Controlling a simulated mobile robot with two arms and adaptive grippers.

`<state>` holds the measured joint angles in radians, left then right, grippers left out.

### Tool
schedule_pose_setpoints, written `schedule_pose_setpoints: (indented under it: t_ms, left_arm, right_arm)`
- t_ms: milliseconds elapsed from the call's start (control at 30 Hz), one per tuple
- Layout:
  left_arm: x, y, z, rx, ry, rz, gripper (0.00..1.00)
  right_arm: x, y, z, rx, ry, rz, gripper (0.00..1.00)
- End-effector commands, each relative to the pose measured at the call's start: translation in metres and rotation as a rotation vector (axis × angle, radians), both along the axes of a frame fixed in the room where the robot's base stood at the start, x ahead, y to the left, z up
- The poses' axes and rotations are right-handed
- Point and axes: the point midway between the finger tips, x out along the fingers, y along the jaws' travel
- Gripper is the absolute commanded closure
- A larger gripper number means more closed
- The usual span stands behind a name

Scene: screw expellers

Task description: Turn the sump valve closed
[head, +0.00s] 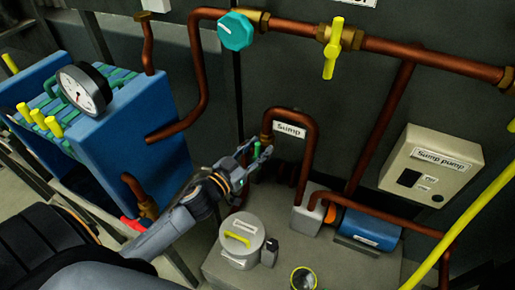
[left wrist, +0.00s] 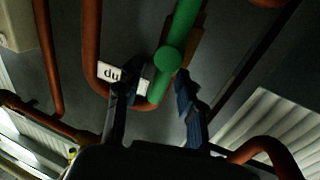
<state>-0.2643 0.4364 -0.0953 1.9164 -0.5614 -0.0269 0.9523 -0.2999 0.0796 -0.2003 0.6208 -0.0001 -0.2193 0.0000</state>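The sump valve's green lever handle (left wrist: 170,57) shows large in the left wrist view, running diagonally between my fingers. The label is partly covered by the left finger there. My right gripper is not in view.
A copper pipe loop (head: 311,140) rises close beside the handle. Below are a grey lidded canister (head: 241,257) and a blue pump (head: 366,230). A blue plate unit (head: 135,130) with a gauge (head: 83,88) stands left. A teal knob (head: 235,31) and yellow-handled valve (head: 333,47) sit above.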

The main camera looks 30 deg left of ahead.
Motion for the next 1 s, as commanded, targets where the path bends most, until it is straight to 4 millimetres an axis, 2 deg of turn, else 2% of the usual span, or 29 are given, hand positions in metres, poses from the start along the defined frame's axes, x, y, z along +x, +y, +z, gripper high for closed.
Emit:
schedule_pose_setpoints:
  t_ms: [67, 200, 267, 667, 1000]
  left_arm:
    - [0.000, 0.000, 0.000, 0.000, 0.000, 0.000, 0.62]
    - [0.000, 0.000, 0.000, 0.000, 0.000, 0.000, 0.90]
    - [0.000, 0.000, 0.000, 0.000, 0.000, 0.000, 1.00]
    - [0.000, -0.001, 0.002, 0.038, 0.002, 0.000, 1.00]
    - [0.000, -0.009, 0.005, 0.260, 0.017, -0.001, 1.00]
  right_arm:
    - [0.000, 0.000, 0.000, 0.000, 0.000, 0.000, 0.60]
    - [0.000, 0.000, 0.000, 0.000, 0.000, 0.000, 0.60]
    - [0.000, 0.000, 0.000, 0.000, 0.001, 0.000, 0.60]
    - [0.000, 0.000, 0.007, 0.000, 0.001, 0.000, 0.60]
    - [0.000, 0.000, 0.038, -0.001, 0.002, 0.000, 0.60]
